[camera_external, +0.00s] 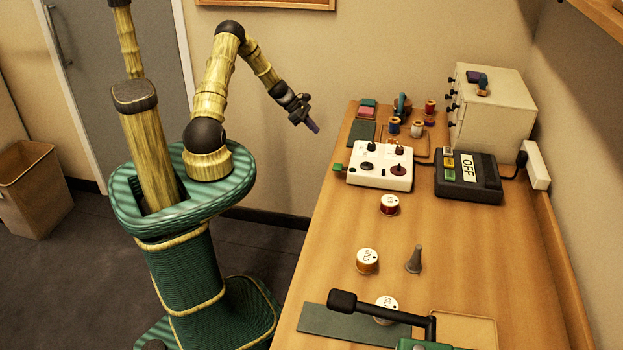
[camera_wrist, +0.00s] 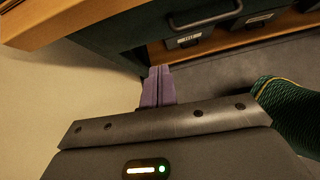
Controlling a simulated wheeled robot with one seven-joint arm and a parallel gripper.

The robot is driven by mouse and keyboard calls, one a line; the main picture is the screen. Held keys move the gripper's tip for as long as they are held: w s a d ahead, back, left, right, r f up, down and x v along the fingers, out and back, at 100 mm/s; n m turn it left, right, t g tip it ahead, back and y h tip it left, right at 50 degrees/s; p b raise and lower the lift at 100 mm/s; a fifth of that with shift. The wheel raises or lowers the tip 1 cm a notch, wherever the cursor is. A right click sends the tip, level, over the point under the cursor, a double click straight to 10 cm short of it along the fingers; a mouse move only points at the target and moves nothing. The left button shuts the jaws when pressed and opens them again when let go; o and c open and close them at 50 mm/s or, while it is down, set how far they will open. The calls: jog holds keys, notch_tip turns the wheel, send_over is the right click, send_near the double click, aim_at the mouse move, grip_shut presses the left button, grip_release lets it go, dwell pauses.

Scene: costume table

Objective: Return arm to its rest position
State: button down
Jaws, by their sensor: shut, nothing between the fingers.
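My gripper (camera_external: 314,127) hangs in the air to the left of the table's far left edge, with its purple fingertips pointing down and to the right. In the wrist view its purple fingers (camera_wrist: 158,87) are together, with nothing between them. My arm is raised and bent above my green base, clear of the table. Nothing appears to touch the gripper.
The wooden table (camera_external: 455,240) carries a white control box (camera_external: 380,166), a dark box marked OFF (camera_external: 468,178), several spools and a white drawer cabinet (camera_external: 490,115). In the wrist view a drawer front with a label (camera_wrist: 189,38) is near. A bin (camera_external: 33,188) stands at left.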

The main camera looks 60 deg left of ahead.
jog(key=s+d+r+m+g+y+p, duration=0.2)
jog(key=s+d+r+m+y, duration=0.4)
jog(key=s+d+r+m, duration=1.4)
jog(key=d+m+g, duration=0.1)
jog(key=m, duration=0.5)
jog(key=shift+r, duration=0.25)
